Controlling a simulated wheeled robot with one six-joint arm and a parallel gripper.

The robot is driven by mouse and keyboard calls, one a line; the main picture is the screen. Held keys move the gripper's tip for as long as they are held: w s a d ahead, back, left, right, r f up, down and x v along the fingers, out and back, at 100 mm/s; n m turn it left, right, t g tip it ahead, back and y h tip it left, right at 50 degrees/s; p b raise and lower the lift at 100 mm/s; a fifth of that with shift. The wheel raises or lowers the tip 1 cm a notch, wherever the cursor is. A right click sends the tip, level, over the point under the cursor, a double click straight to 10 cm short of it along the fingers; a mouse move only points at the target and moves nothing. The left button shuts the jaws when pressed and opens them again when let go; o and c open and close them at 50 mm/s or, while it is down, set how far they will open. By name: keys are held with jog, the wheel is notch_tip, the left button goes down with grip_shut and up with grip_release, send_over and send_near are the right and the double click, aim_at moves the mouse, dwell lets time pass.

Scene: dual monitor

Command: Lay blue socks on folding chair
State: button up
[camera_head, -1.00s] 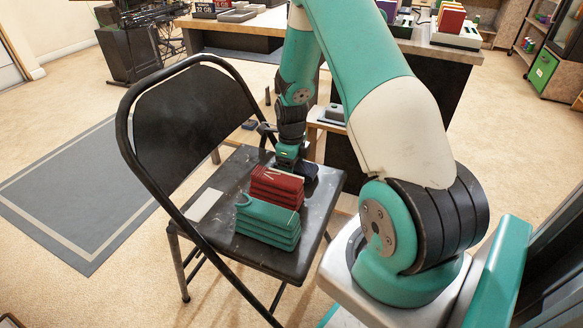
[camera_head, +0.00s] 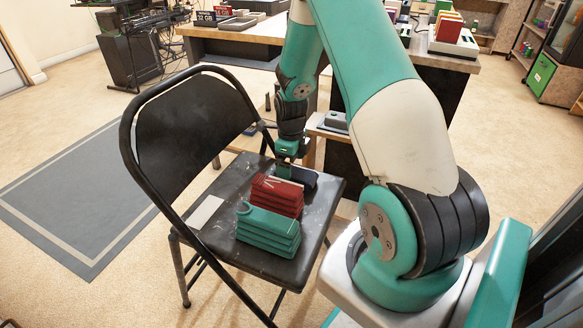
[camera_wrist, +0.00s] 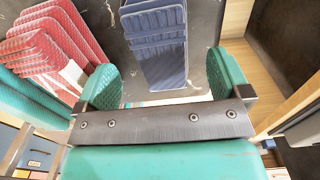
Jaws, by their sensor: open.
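The blue socks (camera_wrist: 155,45), a neat folded stack, lie on the black seat of the folding chair (camera_head: 190,120). In the head view the socks (camera_head: 305,177) show as a dark blue patch behind the red stack, partly hidden. My gripper (camera_wrist: 162,72) is open and empty. Its two teal fingertips are spread wide, with the socks showing between and beyond them in the wrist view. In the head view my gripper (camera_head: 288,164) is just above the far right part of the seat, close to the socks.
Red folded socks (camera_head: 277,194) and teal folded socks (camera_head: 268,228) lie in front of the blue ones on the seat. A pale flat card (camera_head: 206,212) lies at the seat's left. A wooden desk (camera_head: 240,28) stands behind the chair. The backrest rises at the left.

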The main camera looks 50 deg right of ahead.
notch_tip(320, 180, up, 8)
jog(key=p, duration=0.3)
jog(key=s+a+r+n+t+y, duration=0.1)
jog(key=s+a+r+n, duration=0.1)
jog(key=a+r+n, duration=0.65)
jog(key=s+a+r+n+y, duration=0.1)
jog(key=a+r+n, duration=0.4)
jog(key=a+n, duration=0.6)
jog(key=s+a+r+n+y, duration=0.1)
jog(key=s+a+r+n, duration=0.2)
jog(key=s+a+n, duration=0.4)
jog(key=s+a+r+n+g+y, duration=0.1)
jog(key=s+a+r+n, duration=0.3)
jog(key=s+n, duration=0.5)
jog(key=a+n, duration=0.2)
jog(key=n, duration=0.2)
jog(key=shift+s+a+r, duration=0.2)
jog(key=shift+s+a, duration=0.05)
jog(key=shift+a, duration=0.15)
notch_tip(320, 180, up, 30)
jog(key=p, duration=2.9)
jog(key=shift+r+p, duration=0.15)
jog(key=shift+p, duration=0.25)
